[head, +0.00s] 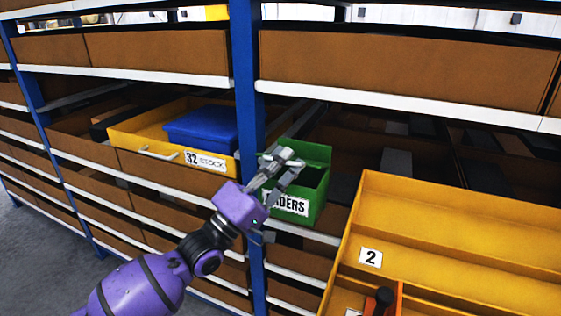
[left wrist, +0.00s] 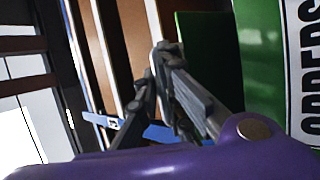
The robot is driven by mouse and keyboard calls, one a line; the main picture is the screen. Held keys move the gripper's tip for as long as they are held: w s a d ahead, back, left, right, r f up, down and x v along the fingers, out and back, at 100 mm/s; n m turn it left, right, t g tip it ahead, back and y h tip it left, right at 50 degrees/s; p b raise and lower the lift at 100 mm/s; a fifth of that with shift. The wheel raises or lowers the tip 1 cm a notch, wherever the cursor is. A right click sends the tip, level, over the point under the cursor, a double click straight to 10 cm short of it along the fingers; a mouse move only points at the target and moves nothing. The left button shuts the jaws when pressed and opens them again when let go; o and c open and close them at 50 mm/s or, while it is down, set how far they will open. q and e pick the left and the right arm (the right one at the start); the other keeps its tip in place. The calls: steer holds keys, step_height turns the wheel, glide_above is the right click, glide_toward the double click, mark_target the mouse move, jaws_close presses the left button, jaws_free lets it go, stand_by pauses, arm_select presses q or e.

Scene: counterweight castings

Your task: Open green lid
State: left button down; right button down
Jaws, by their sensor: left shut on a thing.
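A green box (head: 308,212) with a white label, partly covered and ending in "DERS", sits on a shelf right of the blue post. Its front also shows at the right of the left wrist view (left wrist: 262,60). Its green lid (head: 312,153) stands raised at the back, with the dark inside showing between lid and front. The lid also shows in the left wrist view (left wrist: 205,50). My left gripper (head: 290,160) is at the lid's left edge, shut on it; the exact contact is partly hidden by the fingers. My right gripper is out of view.
A blue post (head: 247,80) stands close left of the box. A yellow drawer (head: 150,135) labelled "32 STOCK" holds a blue bin (head: 205,128). A yellow tray (head: 450,215) marked 2 fills the right foreground. White shelf edges (head: 400,102) run above the box.

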arm_select(q)
steer(key=shift+w+d+r, duration=0.1)
steer(key=shift+w+r, duration=0.2)
steer(key=shift+r, duration=0.3)
steer(key=shift+w+d+r, duration=0.1)
steer(key=shift+w+r, duration=0.15)
steer(key=shift+r, duration=0.35)
steer(key=c, duration=2.2)
jaws_free()
steer(key=v, duration=1.2)
steer(key=shift+f, duration=0.1)
